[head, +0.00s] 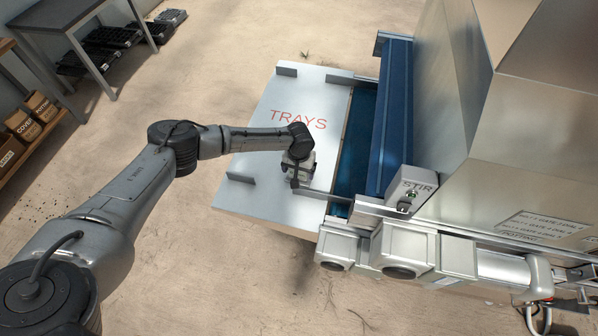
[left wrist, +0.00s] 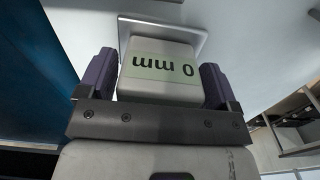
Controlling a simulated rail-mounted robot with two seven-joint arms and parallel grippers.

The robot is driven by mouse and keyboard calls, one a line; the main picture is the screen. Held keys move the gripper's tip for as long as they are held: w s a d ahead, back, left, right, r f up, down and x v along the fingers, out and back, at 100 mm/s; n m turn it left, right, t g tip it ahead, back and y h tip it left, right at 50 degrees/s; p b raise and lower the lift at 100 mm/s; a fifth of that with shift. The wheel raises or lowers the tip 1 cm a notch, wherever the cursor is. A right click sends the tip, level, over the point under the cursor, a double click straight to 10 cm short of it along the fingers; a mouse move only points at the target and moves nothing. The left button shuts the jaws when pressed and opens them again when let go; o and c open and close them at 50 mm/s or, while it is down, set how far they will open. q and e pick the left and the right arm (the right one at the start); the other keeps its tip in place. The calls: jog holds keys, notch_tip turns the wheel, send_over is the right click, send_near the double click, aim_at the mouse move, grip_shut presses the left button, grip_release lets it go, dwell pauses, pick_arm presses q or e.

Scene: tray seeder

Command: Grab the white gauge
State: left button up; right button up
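The white gauge (left wrist: 158,85) fills the middle of the left wrist view. It is a white block with a pale green face reading "0 mm" upside down, and a wider pale plate behind it. My left gripper (left wrist: 158,82) has one dark purple finger on each side of the gauge, and both appear to touch its sides. In the head view my left gripper (head: 295,181) points down over the near right part of the metal "TRAYS" table (head: 262,187). There the gauge is hidden or too small to make out. My right gripper is not in view.
A blue trough (head: 358,145) and the machine with a "STIR" box (head: 411,190) stand right of the table. Low metal guides (head: 241,178) edge the table. Grey housings (head: 405,248) sit in front. A shelf with boxes (head: 22,125) is at far left.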

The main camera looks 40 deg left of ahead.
pick_arm(q)
jog(key=c, duration=0.8)
